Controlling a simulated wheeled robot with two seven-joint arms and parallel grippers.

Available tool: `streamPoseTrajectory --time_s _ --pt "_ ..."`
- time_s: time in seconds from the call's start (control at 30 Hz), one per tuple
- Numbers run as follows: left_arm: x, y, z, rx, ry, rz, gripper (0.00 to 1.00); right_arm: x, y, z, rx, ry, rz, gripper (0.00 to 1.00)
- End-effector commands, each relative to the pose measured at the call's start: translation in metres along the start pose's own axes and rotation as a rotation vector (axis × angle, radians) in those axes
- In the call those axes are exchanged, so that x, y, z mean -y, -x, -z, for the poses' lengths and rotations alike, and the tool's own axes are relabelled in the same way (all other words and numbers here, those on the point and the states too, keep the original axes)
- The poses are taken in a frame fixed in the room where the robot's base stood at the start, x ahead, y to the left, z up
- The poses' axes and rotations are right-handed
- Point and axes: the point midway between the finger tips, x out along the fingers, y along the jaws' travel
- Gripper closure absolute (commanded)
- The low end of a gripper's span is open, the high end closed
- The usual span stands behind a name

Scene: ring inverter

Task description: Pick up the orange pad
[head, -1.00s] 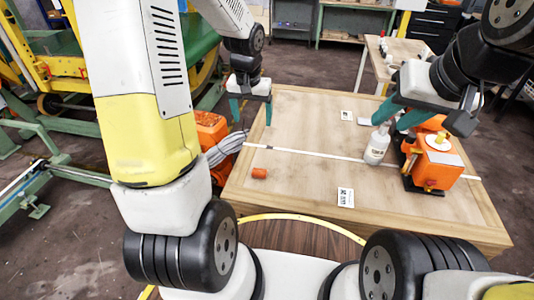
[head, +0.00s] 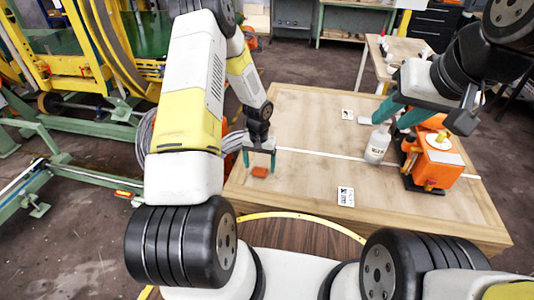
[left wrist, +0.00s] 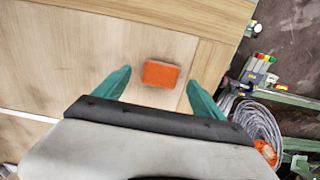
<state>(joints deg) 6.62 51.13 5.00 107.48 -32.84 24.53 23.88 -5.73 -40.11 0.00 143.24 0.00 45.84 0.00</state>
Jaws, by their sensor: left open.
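The orange pad (head: 260,172) lies on the wooden table near its front left edge. My left gripper (head: 259,162) is open just above it, fingers pointing down. In the left wrist view the pad (left wrist: 160,74) lies ahead of and between the two green fingertips of the left gripper (left wrist: 158,82), apart from both. My right gripper (head: 398,117) is at the right of the table, its green fingers spread around the upper part of a white bottle (head: 377,145); I cannot tell whether they touch it.
An orange machine (head: 436,160) stands on the table's right side, close to the right gripper. Flat printed cards (head: 345,196) lie on the table (head: 305,178). The table's middle is clear. Grey cables (left wrist: 258,122) hang beside the table's edge.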

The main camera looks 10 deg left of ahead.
Motion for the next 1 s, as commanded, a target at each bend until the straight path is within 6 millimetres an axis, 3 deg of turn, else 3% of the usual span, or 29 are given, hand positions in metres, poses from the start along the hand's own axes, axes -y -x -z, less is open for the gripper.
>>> streamPoseTrajectory --time_s 0.13,0.4,0.73,1.0 --pt "0.001 -0.016 0.001 -0.001 0.0 0.001 0.2 0.0 0.0 0.0 0.0 0.0 0.0 0.64" --pt "0.001 -0.018 0.001 -0.002 0.001 0.001 0.22 0.0 0.0 0.0 0.0 0.0 0.0 0.64" --pt "0.0 -0.018 0.001 -0.002 0.0 0.001 0.85 0.0 0.0 0.0 0.0 0.0 0.0 0.64" --pt "0.001 -0.016 0.001 -0.003 0.0 0.001 0.85 0.0 0.0 0.0 0.0 0.0 0.0 0.64"
